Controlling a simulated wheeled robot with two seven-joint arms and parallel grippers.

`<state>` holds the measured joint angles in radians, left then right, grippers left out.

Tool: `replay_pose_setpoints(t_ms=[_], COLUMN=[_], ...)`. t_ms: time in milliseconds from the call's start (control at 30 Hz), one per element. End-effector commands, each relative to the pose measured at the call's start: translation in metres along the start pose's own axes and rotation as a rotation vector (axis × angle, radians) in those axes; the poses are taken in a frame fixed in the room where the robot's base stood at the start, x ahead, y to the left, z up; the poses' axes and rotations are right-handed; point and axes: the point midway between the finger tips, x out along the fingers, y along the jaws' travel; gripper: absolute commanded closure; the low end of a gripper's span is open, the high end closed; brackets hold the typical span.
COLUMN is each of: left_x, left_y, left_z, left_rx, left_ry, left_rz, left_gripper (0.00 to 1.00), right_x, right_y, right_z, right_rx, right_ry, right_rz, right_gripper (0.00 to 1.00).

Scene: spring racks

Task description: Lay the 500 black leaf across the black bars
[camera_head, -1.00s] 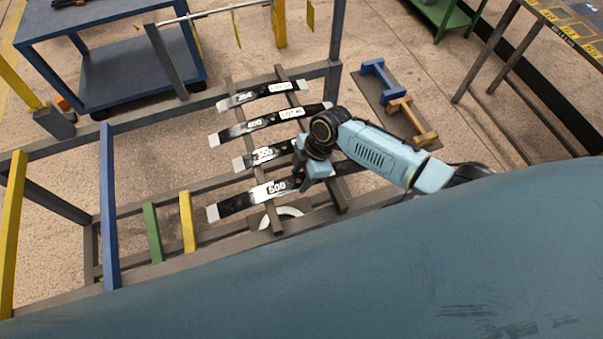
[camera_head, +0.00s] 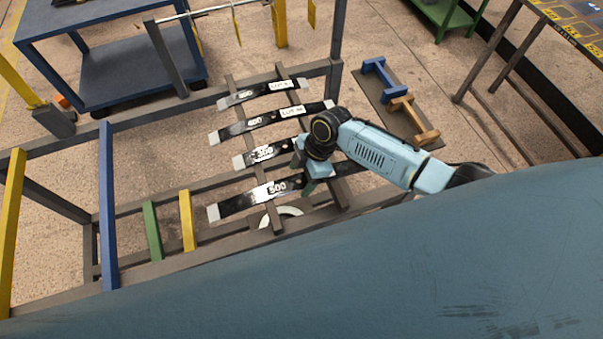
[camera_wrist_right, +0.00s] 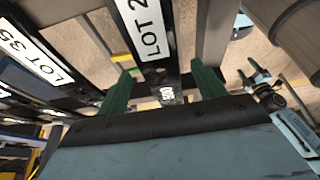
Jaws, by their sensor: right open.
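The 500 leaf (camera_head: 250,198) is black with a pale end and a white number. In the head view it is the nearest of the leaves lying across two dark bars (camera_head: 270,212). My right gripper (camera_head: 306,187) is over its right part. In the right wrist view the gripper (camera_wrist_right: 163,86) is open, with its green fingers apart. A black leaf with a white label (camera_wrist_right: 166,93) shows between them; contact cannot be told. A small gripper with green fingers, apparently my left (camera_wrist_right: 254,75), shows apart at the right of that view.
Other black leaves (camera_head: 262,118) lie farther back on the same bars. Blue (camera_head: 108,210), green (camera_head: 152,232) and yellow (camera_head: 187,222) bars stand left of them in the frame. A blue cart (camera_head: 140,75) is at the back left. A blue-and-tan stand (camera_head: 400,105) is at the right.

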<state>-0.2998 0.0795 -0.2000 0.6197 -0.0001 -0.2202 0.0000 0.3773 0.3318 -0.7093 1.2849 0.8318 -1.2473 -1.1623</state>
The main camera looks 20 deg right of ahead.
Motion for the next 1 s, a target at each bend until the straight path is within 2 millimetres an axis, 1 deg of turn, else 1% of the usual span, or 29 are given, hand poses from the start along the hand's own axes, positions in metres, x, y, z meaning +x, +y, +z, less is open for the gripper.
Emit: replay_pose_setpoints(t_ms=[133, 267, 367, 600, 700, 833, 1000], left_x=[0.000, -0.002, -0.005, -0.009, -0.009, -0.010, -0.010], left_y=[0.000, 0.000, 0.000, 0.000, 0.000, 0.000, 0.000], left_z=[0.000, 0.000, 0.000, -0.001, -0.001, -0.001, -0.001], left_rx=[0.000, 0.000, 0.000, 0.000, 0.000, 0.000, 0.000], left_ry=[0.000, 0.000, 0.000, 0.000, 0.000, 0.000, 0.000], left_rz=[0.000, 0.000, 0.000, 0.000, 0.000, 0.000, 0.000], left_gripper=[0.35, 0.35, 0.35, 0.35, 0.35, 0.35, 0.35], right_x=[0.001, -0.011, -0.030, -0.086, -0.105, -0.123, -0.133], right_y=[-0.003, -0.001, -0.001, 0.000, 0.000, 0.000, 0.000], right_z=[0.003, 0.003, 0.003, 0.001, 0.001, 0.001, 0.000], right_rx=[0.002, 0.001, -0.001, -0.002, -0.001, -0.001, -0.001], right_ry=[-0.006, -0.005, -0.006, -0.004, -0.002, -0.001, -0.001], right_rz=[-0.006, -0.003, 0.000, 0.002, 0.002, 0.001, 0.000], right_gripper=[0.31, 0.31, 0.31, 0.31, 0.31, 0.31, 0.31])
